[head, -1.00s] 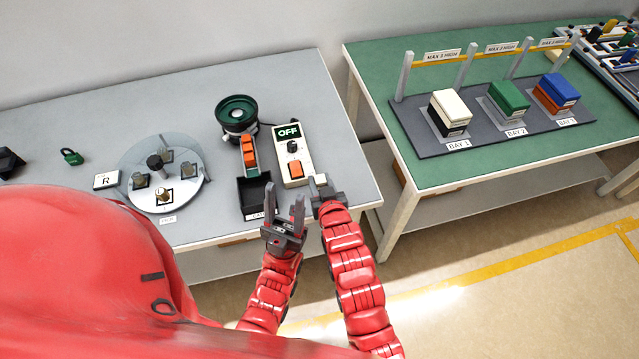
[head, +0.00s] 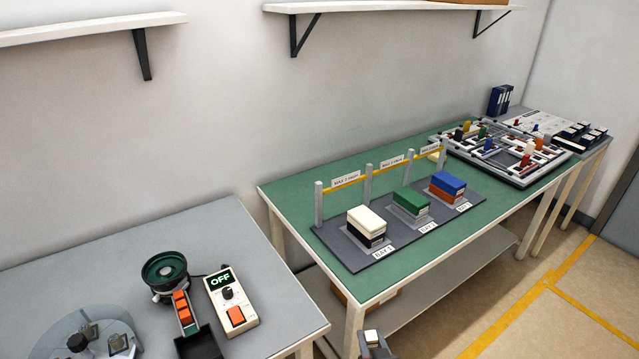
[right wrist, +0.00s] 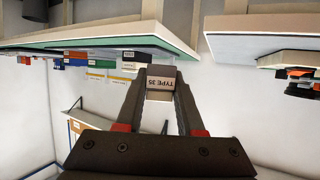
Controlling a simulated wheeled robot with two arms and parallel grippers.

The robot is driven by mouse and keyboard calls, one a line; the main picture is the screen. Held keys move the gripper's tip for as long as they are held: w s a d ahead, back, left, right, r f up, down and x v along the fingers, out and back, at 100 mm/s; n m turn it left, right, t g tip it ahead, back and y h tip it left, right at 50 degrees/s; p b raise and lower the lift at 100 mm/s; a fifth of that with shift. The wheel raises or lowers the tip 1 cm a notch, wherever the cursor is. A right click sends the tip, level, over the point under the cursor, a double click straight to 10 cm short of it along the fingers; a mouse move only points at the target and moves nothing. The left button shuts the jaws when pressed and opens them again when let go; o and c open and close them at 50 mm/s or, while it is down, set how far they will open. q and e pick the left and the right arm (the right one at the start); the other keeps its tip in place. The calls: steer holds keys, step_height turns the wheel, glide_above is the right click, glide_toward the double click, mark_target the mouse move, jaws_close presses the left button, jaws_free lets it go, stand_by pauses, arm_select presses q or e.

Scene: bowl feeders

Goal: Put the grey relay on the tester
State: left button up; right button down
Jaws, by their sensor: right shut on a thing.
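My right gripper (head: 372,340) is at the bottom edge of the head view, in front of the gap between the two tables. It is shut on a small grey block, which I take as the grey relay (right wrist: 161,82); in the right wrist view it shows a "TYPE 35" label between the fingertips. The relay is held in the air, clear of both tables. My left gripper is out of view. No thing in view is clearly marked as the tester, so I cannot tell which it is.
The grey table holds a bowl feeder (head: 165,272), an OFF control box (head: 231,300) and a round disc (head: 62,345). The green table (head: 290,205) holds a bay rack (head: 335,250) with stacked boxes and a board (head: 545,165). A further table (head: 585,150) stands beyond.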

steer(key=s+d+m+h, duration=0.1)
steer(key=s+d, duration=0.2)
steer(key=d, duration=0.2)
steer(key=w+a+n+y, duration=0.1)
steer(key=a+n+y, duration=0.1)
steer(key=a, duration=0.9)
steer(key=w+a+f+n+g+y, duration=0.1)
steer(key=a+n+y, duration=0.1)
steer(key=a, duration=0.8)
steer(key=w+a+n+g+y, duration=0.1)
steer(key=a+n+y, duration=0.1)
steer(key=a, duration=0.9)
steer(key=shift+w+a+f+y, duration=0.2)
steer(key=shift+w+a+y, duration=0.1)
steer(key=shift+a+y, duration=0.1)
steer(key=shift+d, duration=0.1)
